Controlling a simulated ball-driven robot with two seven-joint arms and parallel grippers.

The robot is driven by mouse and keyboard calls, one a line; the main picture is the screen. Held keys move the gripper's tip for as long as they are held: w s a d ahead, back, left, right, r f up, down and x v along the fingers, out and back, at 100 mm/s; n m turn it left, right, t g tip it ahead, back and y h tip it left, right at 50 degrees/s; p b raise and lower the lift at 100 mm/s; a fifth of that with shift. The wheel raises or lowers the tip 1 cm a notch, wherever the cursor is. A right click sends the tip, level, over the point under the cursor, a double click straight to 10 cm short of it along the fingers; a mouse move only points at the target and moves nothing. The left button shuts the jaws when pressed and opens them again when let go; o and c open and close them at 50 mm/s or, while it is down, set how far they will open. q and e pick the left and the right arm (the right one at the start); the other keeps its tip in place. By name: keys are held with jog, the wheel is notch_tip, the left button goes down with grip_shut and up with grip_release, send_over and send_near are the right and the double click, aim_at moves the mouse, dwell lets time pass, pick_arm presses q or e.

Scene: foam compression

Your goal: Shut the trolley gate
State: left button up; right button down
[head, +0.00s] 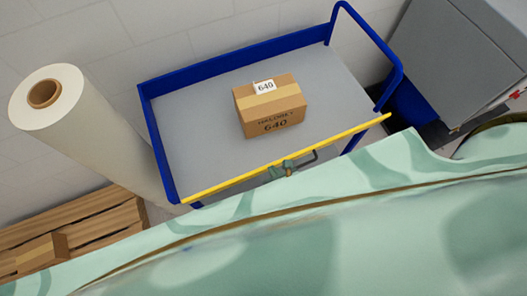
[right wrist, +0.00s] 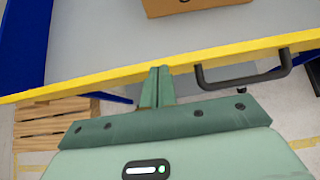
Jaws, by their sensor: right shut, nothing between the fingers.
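The trolley (head: 190,68) has a grey deck and blue sides. Its yellow gate (head: 235,180) runs along the near edge, from the front left corner to the blue hoop at right. A dark handle (head: 303,162) sits on the gate's near face; it also shows in the right wrist view (right wrist: 245,82). My right gripper (head: 287,168) is shut and empty, just left of the handle. In the right wrist view its fingertips (right wrist: 159,70) meet the gate's lower edge; I cannot tell whether they touch. I cannot tell whether the gate is latched. My left gripper is not in view.
A cardboard box (head: 268,105) marked 640 stands on the deck. A large white roll (head: 95,130) stands left of the trolley, near a wooden pallet (head: 90,215). A grey cabinet (head: 450,60) stands at right. A wall is behind.

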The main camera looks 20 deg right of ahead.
jog(key=w, duration=0.1)
jog(key=w+r, duration=0.1)
jog(key=w, duration=0.1)
jog(key=shift+w+p, duration=0.1)
jog(key=shift+p, duration=0.25)
jog(key=shift+w+r, duration=0.3)
jog(key=shift+w, duration=0.2)
jog(key=s+f+p+v, duration=0.1)
jog(key=p+v, duration=0.4)
jog(key=v, duration=1.2)
jog(key=shift+p, duration=0.4)
